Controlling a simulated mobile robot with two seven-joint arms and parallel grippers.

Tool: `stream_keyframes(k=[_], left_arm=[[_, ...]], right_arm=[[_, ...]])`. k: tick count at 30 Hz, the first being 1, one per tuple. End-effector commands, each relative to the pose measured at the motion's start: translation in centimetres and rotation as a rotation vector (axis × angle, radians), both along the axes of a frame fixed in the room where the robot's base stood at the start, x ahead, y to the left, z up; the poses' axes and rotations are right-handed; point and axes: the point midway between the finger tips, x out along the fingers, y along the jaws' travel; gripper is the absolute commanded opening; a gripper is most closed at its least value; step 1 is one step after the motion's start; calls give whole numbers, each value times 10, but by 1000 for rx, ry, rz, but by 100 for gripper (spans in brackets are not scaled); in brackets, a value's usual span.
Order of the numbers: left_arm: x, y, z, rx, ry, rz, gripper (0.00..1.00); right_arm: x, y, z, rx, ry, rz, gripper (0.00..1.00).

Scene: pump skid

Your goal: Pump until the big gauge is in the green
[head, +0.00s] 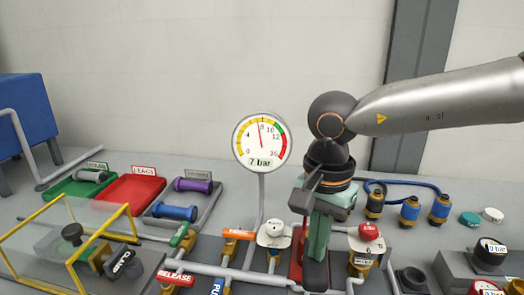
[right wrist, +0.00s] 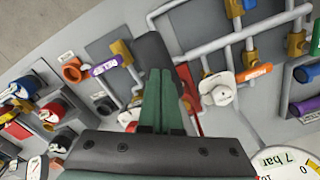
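The big round gauge (head: 261,141) stands on a post at the middle of the head view. Its needle points near 7, in the yellow part and left of the green band, and its display reads 7 bar. A corner of the gauge also shows in the right wrist view (right wrist: 290,165). My right gripper (head: 317,262) points down right of the gauge, with green fingers and dark parts at the ends. A red part (head: 296,240) stands close beside it, partly hidden. Whether the fingers hold anything is unclear. My left gripper is out of view.
Piping with an orange-handled valve (head: 238,234), a white-capped fitting (head: 273,235) and a red knob (head: 369,231) surrounds the gripper. A clear yellow-framed cover (head: 66,240) is at left. Green and red trays (head: 133,190) lie behind; several blue-banded fittings (head: 410,211) stand at right.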

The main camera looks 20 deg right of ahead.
Motion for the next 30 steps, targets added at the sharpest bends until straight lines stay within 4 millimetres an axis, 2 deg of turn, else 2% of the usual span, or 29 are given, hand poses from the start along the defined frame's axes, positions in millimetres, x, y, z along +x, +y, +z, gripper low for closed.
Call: stream_keyframes(k=[1, 6, 8, 13, 20, 30], left_arm=[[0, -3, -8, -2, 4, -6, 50], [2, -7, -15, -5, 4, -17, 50], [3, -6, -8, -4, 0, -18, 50], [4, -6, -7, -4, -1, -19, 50], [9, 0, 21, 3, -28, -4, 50], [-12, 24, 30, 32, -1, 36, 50]], right_arm=[[0, -2, -10, -6, 2, -2, 0], [0, -2, -25, -6, 3, -2, 0], [0, -2, -20, -6, 3, -2, 0], [0, -2, -20, -6, 3, -3, 0], [0, -2, 17, -6, 2, -2, 0], [-1, -1, 64, -3, 4, -2, 0]])
